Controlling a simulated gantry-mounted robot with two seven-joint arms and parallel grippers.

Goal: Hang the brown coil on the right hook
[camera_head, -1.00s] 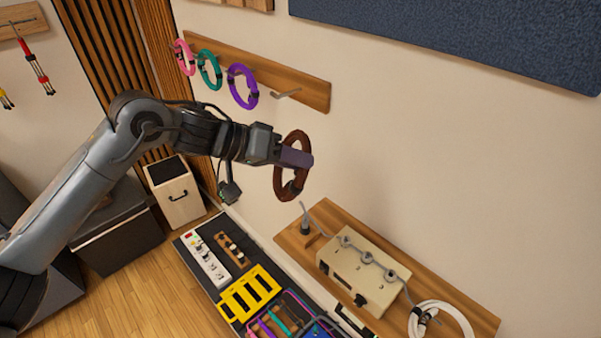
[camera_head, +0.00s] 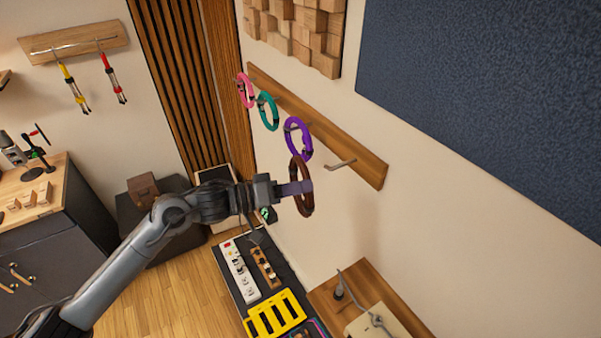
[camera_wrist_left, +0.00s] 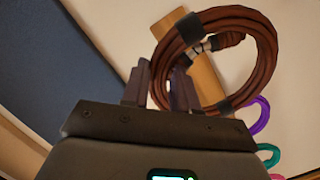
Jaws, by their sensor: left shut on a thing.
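The brown coil (camera_head: 305,203) is in my left gripper (camera_head: 296,188), which is shut on it and holds it upright in the air, close in front of the wall. The brown coil also fills the upper part of the left wrist view (camera_wrist_left: 265,60), between the gripper fingers (camera_wrist_left: 165,85). The right hook (camera_head: 341,164) is empty and sticks out of the wooden rail (camera_head: 372,170), above and right of the coil. The purple coil (camera_head: 299,139) hangs on the rail just left of that hook. My right gripper is not in view.
A teal coil (camera_head: 268,112) and a pink coil (camera_head: 245,91) hang farther left on the rail. A dark blue panel (camera_head: 480,90) is above right. Below are a wooden shelf (camera_head: 365,277), a power strip (camera_head: 239,270) and a yellow holder (camera_head: 275,316).

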